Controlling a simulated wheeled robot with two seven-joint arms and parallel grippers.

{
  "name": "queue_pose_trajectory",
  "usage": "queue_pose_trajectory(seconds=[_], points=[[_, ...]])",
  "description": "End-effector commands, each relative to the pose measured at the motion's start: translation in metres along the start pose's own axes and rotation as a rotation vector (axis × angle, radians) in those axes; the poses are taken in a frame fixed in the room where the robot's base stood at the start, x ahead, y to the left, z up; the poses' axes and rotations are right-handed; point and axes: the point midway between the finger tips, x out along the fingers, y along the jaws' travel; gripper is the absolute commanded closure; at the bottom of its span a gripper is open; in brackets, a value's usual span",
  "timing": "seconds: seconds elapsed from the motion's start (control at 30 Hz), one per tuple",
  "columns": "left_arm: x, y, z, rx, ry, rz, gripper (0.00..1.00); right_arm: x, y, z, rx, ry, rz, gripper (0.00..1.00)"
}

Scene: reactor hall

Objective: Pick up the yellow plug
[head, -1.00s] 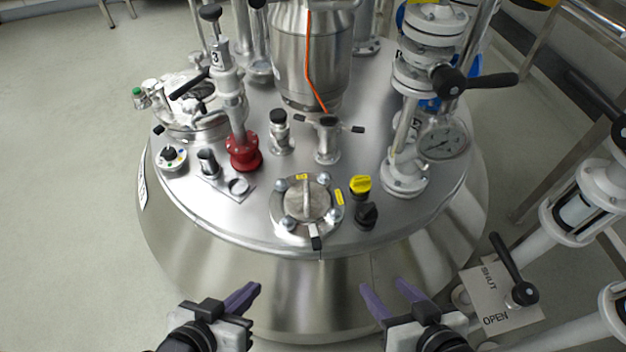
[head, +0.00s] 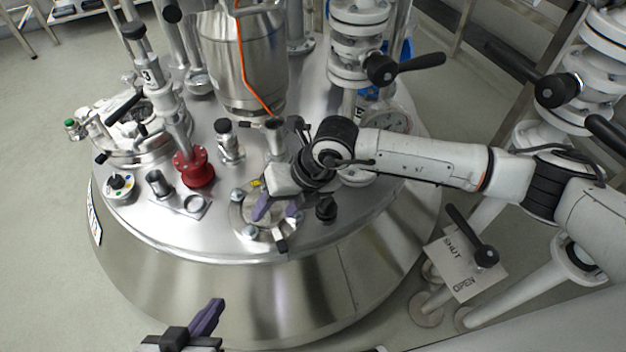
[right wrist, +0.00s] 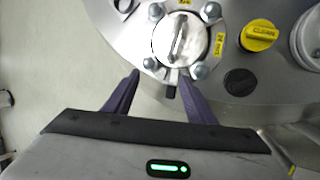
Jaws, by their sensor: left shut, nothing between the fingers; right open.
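The yellow plug (right wrist: 259,35), marked CLEAN, sits on the steel lid in the right wrist view, up and to the right of my right gripper (right wrist: 158,77). In the head view it is hidden behind my right arm. A black plug (right wrist: 240,82) is next to it and also shows in the head view (head: 326,210). My right gripper is open and empty, with its purple fingers over the round bolted cover (right wrist: 181,38) in the head view (head: 277,209). My left gripper (head: 214,304) is shut and empty, in front of the vessel at the bottom of the head view.
The bolted cover, with its handle and bolts, stands left of the plugs. A red flanged fitting (head: 193,167), a white valve column (head: 350,50) and a pressure gauge (head: 393,120) rise from the lid. A SHUT/OPEN valve plate (head: 465,262) is at the right.

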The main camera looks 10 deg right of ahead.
Motion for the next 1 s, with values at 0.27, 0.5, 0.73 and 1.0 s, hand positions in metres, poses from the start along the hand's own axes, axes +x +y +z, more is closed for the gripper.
queue_pose_trajectory(seconds=[0.27, 0.5, 0.73, 1.0], points=[[0.001, 0.0, 0.008, -0.004, -0.01, 0.001, 1.0, -0.043, -0.104, 0.071, -0.027, -0.162, -0.401, 0.49], [0.025, 0.01, 0.013, 0.03, -0.08, 0.051, 1.0, -0.013, -0.122, 0.079, -0.026, -0.17, -0.418, 0.49], [0.032, 0.016, 0.016, 0.055, -0.127, 0.08, 1.0, 0.0, -0.127, 0.083, -0.028, -0.169, -0.414, 0.49], [0.043, 0.029, 0.018, 0.072, -0.138, 0.139, 1.0, 0.031, -0.144, 0.093, -0.028, -0.17, -0.414, 0.49]])
